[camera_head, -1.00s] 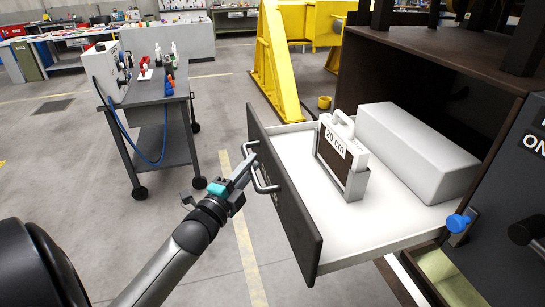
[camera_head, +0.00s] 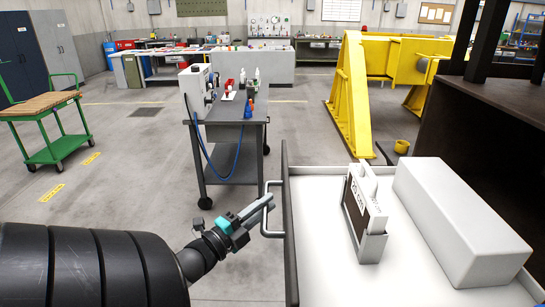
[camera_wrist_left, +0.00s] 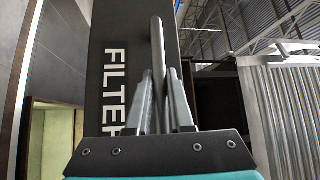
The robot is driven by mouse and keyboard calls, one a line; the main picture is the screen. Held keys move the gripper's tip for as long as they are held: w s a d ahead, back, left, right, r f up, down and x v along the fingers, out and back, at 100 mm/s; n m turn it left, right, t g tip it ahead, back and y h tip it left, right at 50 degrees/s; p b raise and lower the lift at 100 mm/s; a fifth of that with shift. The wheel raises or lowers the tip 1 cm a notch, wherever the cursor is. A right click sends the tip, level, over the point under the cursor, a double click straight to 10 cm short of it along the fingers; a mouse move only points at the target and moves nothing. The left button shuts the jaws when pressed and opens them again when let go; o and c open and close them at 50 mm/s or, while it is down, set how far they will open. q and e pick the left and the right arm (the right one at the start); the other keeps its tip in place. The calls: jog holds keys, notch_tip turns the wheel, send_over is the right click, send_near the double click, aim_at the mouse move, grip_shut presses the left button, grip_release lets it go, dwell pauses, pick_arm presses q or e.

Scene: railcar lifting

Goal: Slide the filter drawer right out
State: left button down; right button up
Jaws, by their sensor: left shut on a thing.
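The filter drawer (camera_head: 325,200) stands pulled out of a dark housing, with a white floor and a dark front panel seen nearly edge-on. Its metal bar handle (camera_head: 268,210) is on the left face of the front. My left gripper (camera_head: 264,206) is shut on the handle. In the left wrist view the two fingers (camera_wrist_left: 160,105) close around the upright handle bar (camera_wrist_left: 157,45), beside the dark front (camera_wrist_left: 118,25) with its "FILTER" label (camera_wrist_left: 115,85). In the drawer stand a filter cassette (camera_head: 366,215) in a grey holder and a long white block (camera_head: 458,220). My right gripper is not in view.
A grey trolley (camera_head: 225,120) with bottles and a blue hose stands just beyond the drawer front. A yellow stand (camera_head: 352,95) is behind the drawer. A green cart (camera_head: 45,125) is at the left. Grey floor between them is clear.

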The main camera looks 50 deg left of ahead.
pick_arm(q)
jog(key=shift+a, duration=0.15)
jog(key=c, duration=0.8)
grip_release()
jog(key=s+d+f+b, duration=0.1)
jog(key=s+d+f, duration=0.1)
jog(key=s, duration=1.3)
jog(key=shift+b, duration=0.4)
